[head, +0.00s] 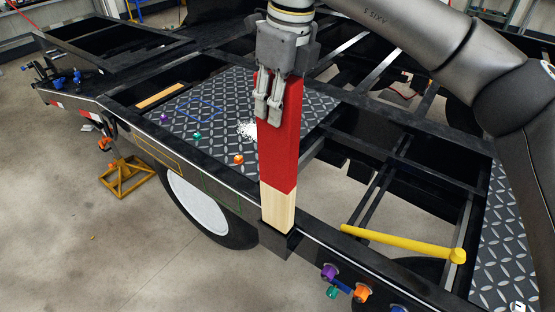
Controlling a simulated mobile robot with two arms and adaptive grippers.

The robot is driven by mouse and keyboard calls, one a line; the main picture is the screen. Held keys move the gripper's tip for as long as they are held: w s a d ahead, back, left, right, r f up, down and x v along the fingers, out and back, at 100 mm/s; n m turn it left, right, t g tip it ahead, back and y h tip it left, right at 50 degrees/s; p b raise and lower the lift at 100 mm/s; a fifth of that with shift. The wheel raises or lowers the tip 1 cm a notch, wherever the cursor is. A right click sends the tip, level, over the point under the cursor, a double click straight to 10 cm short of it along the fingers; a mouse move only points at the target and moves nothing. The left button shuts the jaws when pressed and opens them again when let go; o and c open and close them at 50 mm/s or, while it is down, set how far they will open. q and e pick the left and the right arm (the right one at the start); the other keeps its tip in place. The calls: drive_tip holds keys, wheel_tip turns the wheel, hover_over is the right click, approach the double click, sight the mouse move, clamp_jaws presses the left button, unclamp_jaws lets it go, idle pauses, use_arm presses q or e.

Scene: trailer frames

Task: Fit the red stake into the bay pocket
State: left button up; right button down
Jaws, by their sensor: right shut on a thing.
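The red stake (280,140) is an upright post, red above with a bare wood lower end. My right gripper (268,105) is shut on its upper part, with the fingers against its near face. The stake's wooden end meets the black bay pocket (274,241) on the trailer's side rail. The pocket's front wall hides the tip, so how deep it sits cannot be told. My left gripper is not in view.
A yellow bar (405,243) lies across the frame right of the stake. Diamond plate decking (205,112) carries small coloured pieces, including an orange one (238,159). Coloured knobs (362,292) line the rail at the lower right. Open gaps lie between the frame beams.

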sight(278, 150)
wheel_tip(278, 150, down, 7)
drive_tip(key=shift+w+f+p, duration=0.1)
drive_tip(key=shift+w+p, duration=0.05)
drive_tip(key=shift+p, duration=0.5)
wheel_tip(278, 150, down, 3)
drive_tip(key=shift+f+p, duration=0.15)
drive_tip(key=shift+p, duration=0.4)
drive_tip(key=shift+f, duration=0.3)
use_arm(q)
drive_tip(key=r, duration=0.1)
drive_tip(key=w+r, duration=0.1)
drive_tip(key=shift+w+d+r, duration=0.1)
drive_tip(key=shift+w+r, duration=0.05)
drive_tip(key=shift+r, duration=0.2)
use_arm(e)
drive_tip(key=shift+f+b, duration=0.15)
drive_tip(key=shift+b, duration=0.15)
drive_tip(key=c, duration=1)
unclamp_jaws()
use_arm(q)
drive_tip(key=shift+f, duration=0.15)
